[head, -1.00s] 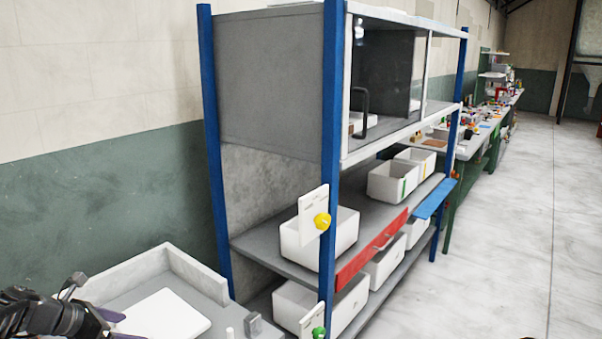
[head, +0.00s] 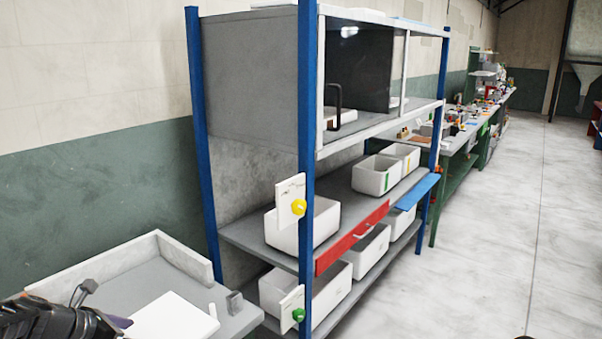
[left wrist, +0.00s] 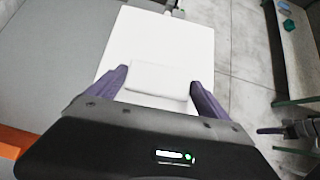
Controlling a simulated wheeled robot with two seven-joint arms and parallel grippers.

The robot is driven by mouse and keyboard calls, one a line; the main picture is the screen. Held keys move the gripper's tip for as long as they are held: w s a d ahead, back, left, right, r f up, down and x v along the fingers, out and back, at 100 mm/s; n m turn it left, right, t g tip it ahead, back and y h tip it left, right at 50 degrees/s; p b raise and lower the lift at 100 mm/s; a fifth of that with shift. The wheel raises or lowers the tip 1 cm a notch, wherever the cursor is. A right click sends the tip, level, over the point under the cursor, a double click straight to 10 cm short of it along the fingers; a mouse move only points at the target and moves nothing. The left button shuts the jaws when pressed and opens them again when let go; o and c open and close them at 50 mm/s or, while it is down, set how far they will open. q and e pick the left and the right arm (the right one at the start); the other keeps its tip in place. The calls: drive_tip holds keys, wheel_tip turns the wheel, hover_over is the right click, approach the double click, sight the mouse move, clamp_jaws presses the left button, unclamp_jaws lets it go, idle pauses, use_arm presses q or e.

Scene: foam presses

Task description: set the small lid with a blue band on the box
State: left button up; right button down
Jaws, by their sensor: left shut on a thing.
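A flat white panel (left wrist: 155,45) with a raised white block (left wrist: 158,78) lies between the purple fingers of my left gripper (left wrist: 160,82) in the left wrist view. The gripper is shut on that block. No blue band shows on the panel, so I cannot tell if it is the small lid. In the head view the white panel (head: 172,318) is over the grey table, beside my left arm at the lower left; the fingers are mostly hidden there. A dark jaw-like part (left wrist: 288,130), seemingly my right gripper, is at the right of the wrist view, its opening unclear.
A grey table (head: 150,280) with a raised white rim holds a small grey block (head: 234,303). A blue-post shelf (head: 306,180) stands beyond it. White bins (head: 325,222) sit on its decks, some with green or yellow bands. Open floor (head: 490,220) lies at right.

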use_arm(q)
drive_tip(key=s+d+f+n+y, duration=0.1)
drive_tip(key=d+n, duration=0.1)
drive_tip(key=d, duration=0.9)
drive_tip(key=s+d+f+n+y, duration=0.1)
drive_tip(key=s+d+n+y, duration=0.1)
drive_tip(key=d, duration=0.9)
drive_tip(key=s+d+f+n+t+y, duration=0.1)
drive_tip(key=d+n, duration=0.1)
drive_tip(key=d, duration=0.9)
drive_tip(key=shift+s+d+f+y, duration=0.15)
drive_tip(key=shift+s+f+y, duration=0.15)
drive_tip(key=shift+f, duration=0.1)
drive_tip(key=a+r+p, duration=0.9)
drive_tip(key=a, duration=0.4)
drive_tip(key=shift+r, duration=0.4)
